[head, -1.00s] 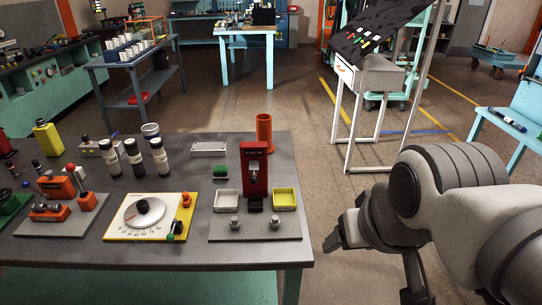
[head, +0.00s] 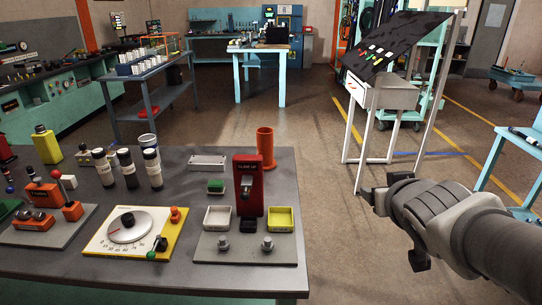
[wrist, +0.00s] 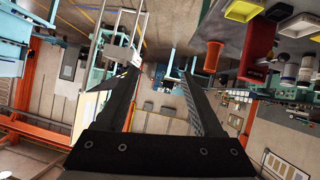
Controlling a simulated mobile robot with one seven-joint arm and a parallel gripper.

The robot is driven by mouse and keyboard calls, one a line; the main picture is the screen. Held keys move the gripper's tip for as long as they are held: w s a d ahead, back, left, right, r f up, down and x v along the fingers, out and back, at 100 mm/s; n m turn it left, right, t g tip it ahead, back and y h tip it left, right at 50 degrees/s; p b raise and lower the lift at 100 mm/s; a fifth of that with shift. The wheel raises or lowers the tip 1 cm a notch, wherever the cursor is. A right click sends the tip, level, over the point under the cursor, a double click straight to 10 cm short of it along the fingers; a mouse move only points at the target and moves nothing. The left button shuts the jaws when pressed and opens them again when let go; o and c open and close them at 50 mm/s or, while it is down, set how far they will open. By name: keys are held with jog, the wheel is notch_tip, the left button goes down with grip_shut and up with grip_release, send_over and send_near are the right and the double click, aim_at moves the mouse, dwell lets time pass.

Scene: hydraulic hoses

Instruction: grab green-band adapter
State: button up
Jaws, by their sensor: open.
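Small pieces with coloured ends lie on a slanted black board (head: 415,32) on a white-framed stand at the back right in the head view. In the head view my gripper hangs in the air right of the grey table, in front of and below the board.
The grey table (head: 120,262) at front left holds a red clamp stand (head: 249,180), an orange cup (head: 265,147), a dial plate (head: 127,232) and several bottles. A light-blue bench (head: 487,160) stands at the right. Floor between table and stand is clear.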

notch_tip(320, 180, down, 3)
jog(key=w+a+n+t+y+b, duration=0.1)
jog(key=w+a+y+b, duration=0.1)
jog(key=w, duration=0.1)
jog(key=n+g+y+b, duration=0.4)
jog(key=n+y+b, duration=0.1)
jog(key=n+y, duration=0.3)
send_near(270, 241)
jog(key=f+b, duration=0.1)
jog(key=w+a+f+b, duration=0.2)
jog(key=f, duration=0.1)
jog(key=shift+w+a, duration=0.2)
jog(key=shift+w, duration=0.05)
jog(key=shift+w+a+f+b, duration=0.3)
jog(key=shift+w+a+b, duration=0.2)
jog(key=shift+w+a, duration=0.25)
jog(key=shift+w+a+f+b, duration=0.3)
jog(key=shift+w+a+b, duration=0.25)
jog(key=shift+w, duration=0.2)
jog(key=shift+w+a+f+b, duration=0.3)
jog(key=shift+w+a+b, duration=0.15)
jog(key=shift+w+a, duration=0.35)
jog(key=shift+d+r, duration=0.1)
grip_shut()
